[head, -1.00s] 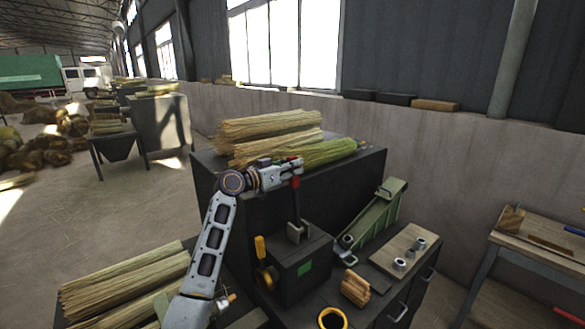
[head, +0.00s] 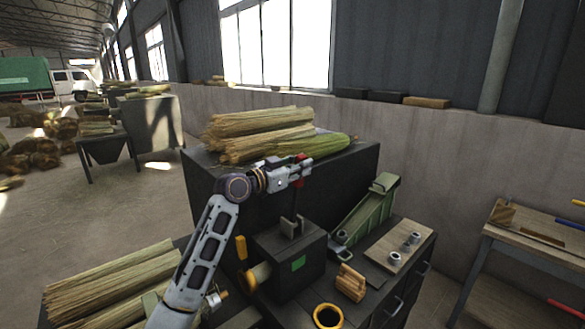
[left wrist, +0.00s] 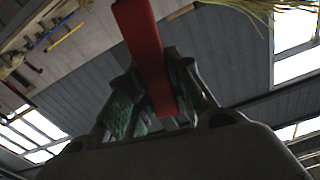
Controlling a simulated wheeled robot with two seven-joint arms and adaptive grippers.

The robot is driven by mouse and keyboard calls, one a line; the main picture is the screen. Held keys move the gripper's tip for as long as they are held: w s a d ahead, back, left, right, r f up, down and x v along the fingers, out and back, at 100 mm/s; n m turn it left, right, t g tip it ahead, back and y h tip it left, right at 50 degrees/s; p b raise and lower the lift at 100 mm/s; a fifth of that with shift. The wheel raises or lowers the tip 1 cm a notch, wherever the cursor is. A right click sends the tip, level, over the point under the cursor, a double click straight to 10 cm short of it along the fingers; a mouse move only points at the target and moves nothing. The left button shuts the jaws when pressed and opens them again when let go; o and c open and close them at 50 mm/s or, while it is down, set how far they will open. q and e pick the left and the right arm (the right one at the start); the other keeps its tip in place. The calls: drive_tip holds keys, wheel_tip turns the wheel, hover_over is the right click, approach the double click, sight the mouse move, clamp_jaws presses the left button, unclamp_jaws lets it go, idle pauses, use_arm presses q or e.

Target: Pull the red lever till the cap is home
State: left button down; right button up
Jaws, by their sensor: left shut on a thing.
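The red lever (head: 298,187) rises above a dark press block (head: 286,262) with a green patch on the bench. My left gripper (head: 303,166) is at the top of the lever, in front of the straw bundles. In the left wrist view the lever is a red bar (left wrist: 147,50) running between the fingers of the gripper (left wrist: 155,95), which is shut on it. My right gripper is not in view.
Straw bundles (head: 258,135) lie on a dark cabinet behind the lever. A green chute (head: 367,212) and a board (head: 395,248) with metal cylinders are to the right. A yellow-rimmed cup (head: 328,316) and wooden pieces (head: 351,284) are in front. More straw (head: 110,285) lies at lower left.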

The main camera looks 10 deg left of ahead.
use_arm(q)
drive_tip(key=s+d+f+m+b, duration=0.1)
drive_tip(key=s+d+f+m, duration=0.1)
drive_tip(key=s+d+m, duration=0.1)
drive_tip(key=s+d, duration=0.1)
drive_tip(key=d, duration=0.1)
drive_tip(key=shift+s+d+f+m+b, duration=0.15)
drive_tip(key=shift+d+f+m+b, duration=0.1)
drive_tip(key=shift+d+m+b, duration=0.1)
drive_tip(key=c, duration=1.7)
unclamp_jaws()
drive_tip(key=o, duration=0.4)
drive_tip(key=shift+a, duration=0.1)
drive_tip(key=shift+v, duration=6)
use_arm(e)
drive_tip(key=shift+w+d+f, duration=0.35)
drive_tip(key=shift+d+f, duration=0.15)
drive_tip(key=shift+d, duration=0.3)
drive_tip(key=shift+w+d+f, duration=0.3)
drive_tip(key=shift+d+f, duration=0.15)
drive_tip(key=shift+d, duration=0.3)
use_arm(q)
drive_tip(key=shift+c, duration=0.3)
